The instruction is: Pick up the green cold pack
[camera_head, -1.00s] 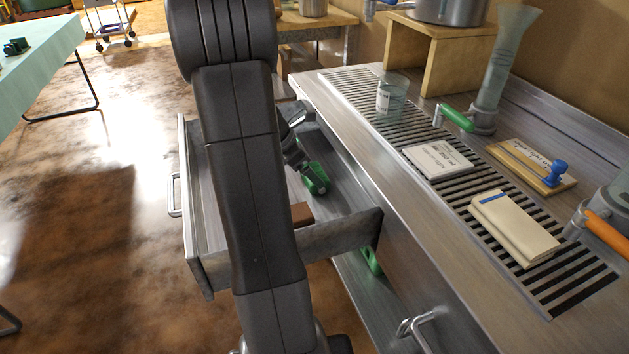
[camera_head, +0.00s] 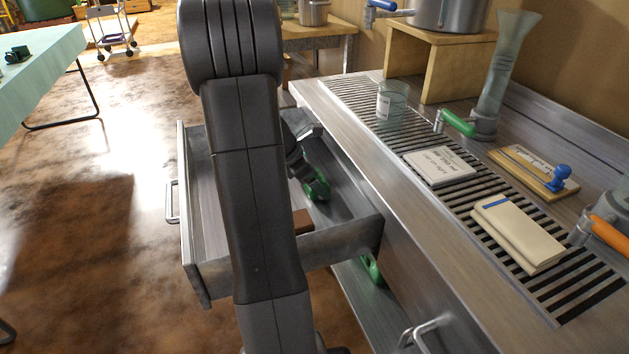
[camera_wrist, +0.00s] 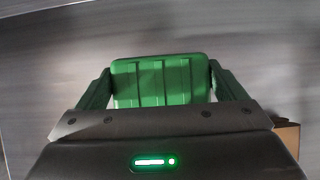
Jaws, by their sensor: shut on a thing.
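The green cold pack (camera_wrist: 160,82) is a ribbed, flat block in the middle of the wrist view. My gripper (camera_wrist: 165,88) has its green fingers on the pack's left and right sides and is shut on it. The grey drawer surface lies behind it. In the head view my gripper (camera_head: 318,186) is down inside the open drawer (camera_head: 340,240). There my arm hides much of the drawer, and the pack cannot be told apart from the green fingers.
A brown block (camera_head: 302,222) lies in the drawer near its front wall; it also shows in the wrist view (camera_wrist: 288,136). The metal counter (camera_head: 340,115) on the right bears a glass beaker (camera_head: 391,104), a white labelled box (camera_head: 440,167) and a cream pouch (camera_head: 518,235). Open floor lies left.

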